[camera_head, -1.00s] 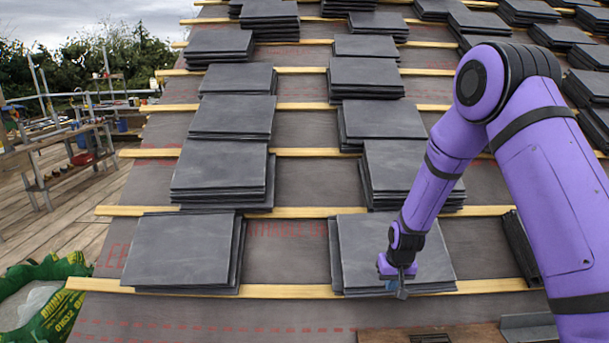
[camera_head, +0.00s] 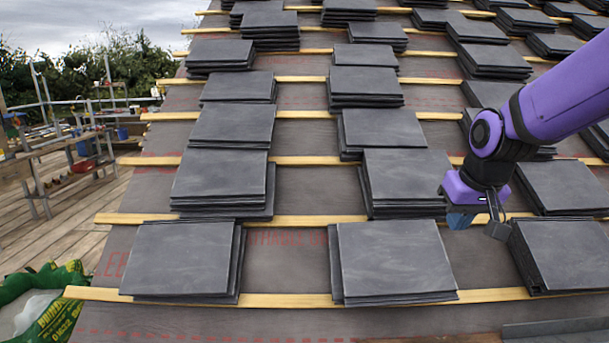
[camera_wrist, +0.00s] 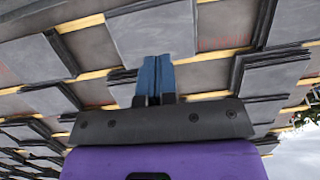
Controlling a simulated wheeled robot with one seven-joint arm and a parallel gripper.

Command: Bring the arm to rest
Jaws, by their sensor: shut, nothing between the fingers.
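My purple arm reaches in from the right edge of the head view, bent at the wrist. My gripper (camera_head: 474,216) hangs above the roof on the right, between two stacks of grey slates. In the wrist view my gripper (camera_wrist: 155,72) shows its two blue fingers together, with nothing between them. Slate stacks and battens lie beyond the fingertips there. Whether the gripper touches the slates beside it is hard to tell, but it appears clear of them.
Slate stacks (camera_head: 392,258) sit in columns on wooden battens (camera_head: 285,301) over grey underlay. The nearest right stack (camera_head: 565,255) is close to my gripper. A green bag (camera_head: 45,310) lies at lower left by a wooden deck (camera_head: 85,215). Workbenches stand farther back.

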